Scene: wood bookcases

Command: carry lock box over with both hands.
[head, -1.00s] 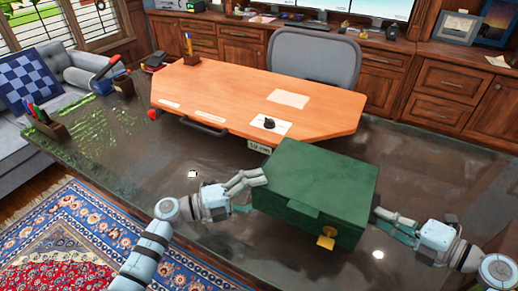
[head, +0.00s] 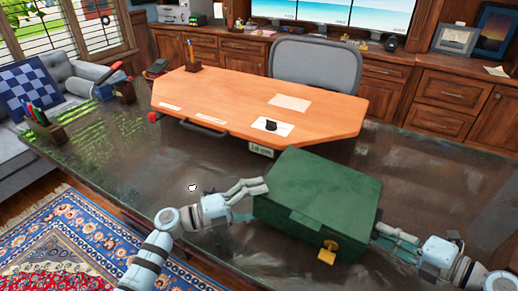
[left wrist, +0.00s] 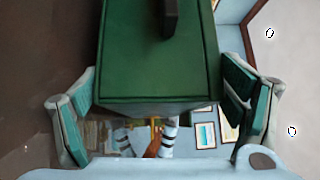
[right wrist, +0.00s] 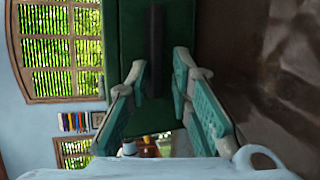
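The green lock box (head: 315,190) has a yellow padlock (head: 328,253) on its front. It appears to rest on the dark glossy tabletop (head: 160,170); its underside is hidden. My left gripper (head: 250,192) is at the box's left end. In the left wrist view its fingers (left wrist: 160,110) are wide apart, with the box (left wrist: 150,65) and a dark handle (left wrist: 168,15) ahead. My right gripper (head: 385,238) is at the right end. In the right wrist view its fingers (right wrist: 160,70) stand closer together on either side of a dark handle (right wrist: 155,40), with gaps visible.
An orange desk surface (head: 235,95) with papers and a small dark object (head: 271,126) lies behind the box. A grey chair (head: 315,65) stands beyond it. A pen holder (head: 45,128) is at the far left. The tabletop left of the box is mostly clear.

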